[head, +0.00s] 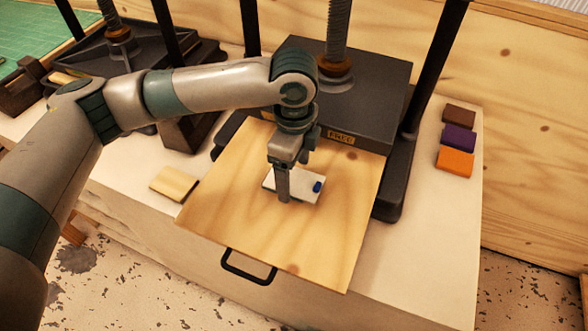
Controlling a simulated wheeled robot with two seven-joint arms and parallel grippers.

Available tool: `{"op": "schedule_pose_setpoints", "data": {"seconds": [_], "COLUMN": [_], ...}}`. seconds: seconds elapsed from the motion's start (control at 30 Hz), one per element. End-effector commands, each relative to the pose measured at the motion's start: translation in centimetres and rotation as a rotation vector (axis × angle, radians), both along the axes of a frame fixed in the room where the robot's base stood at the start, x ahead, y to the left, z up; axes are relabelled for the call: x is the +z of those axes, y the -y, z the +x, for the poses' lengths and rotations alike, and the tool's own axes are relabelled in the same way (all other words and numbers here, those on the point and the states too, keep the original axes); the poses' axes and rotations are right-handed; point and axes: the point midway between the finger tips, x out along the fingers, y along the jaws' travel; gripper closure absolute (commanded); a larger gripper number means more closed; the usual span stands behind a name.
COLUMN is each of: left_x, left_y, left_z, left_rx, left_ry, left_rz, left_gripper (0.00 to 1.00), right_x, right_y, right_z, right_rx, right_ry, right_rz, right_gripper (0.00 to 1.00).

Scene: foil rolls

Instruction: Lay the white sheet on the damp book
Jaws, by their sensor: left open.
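My left gripper (283,198) points down over a wooden board (330,245) that has a black handle at its front. It is open; its fingers look like one dark post from here. A flat white piece (304,192) lies on the board right at the fingertips, partly hidden by them. My right gripper is out of view.
A black press (360,95) with a label stands behind the board, its post at right. A cream block (175,183) lies left of the board. A second press (120,55) stands back left.

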Motion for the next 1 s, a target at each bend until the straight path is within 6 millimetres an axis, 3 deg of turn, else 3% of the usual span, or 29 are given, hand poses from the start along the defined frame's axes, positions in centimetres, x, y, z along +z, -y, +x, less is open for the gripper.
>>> {"op": "schedule_pose_setpoints", "data": {"seconds": [0.37,0.8,1.0], "left_x": [2.2,9.6,11.7], "left_y": [0.0,0.1,0.0], "left_z": [0.1,0.0,0.0], "left_rx": [-0.001,-0.001,0.000], "left_ry": [0.004,0.004,0.002], "left_rz": [-0.002,-0.002,-0.001], "left_gripper": [0.24,0.24,0.24], "right_x": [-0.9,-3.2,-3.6], "right_y": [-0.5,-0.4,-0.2], "right_z": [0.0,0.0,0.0], "right_rx": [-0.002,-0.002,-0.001], "right_ry": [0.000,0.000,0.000], "right_rz": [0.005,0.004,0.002], "right_gripper": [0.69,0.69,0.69]}}
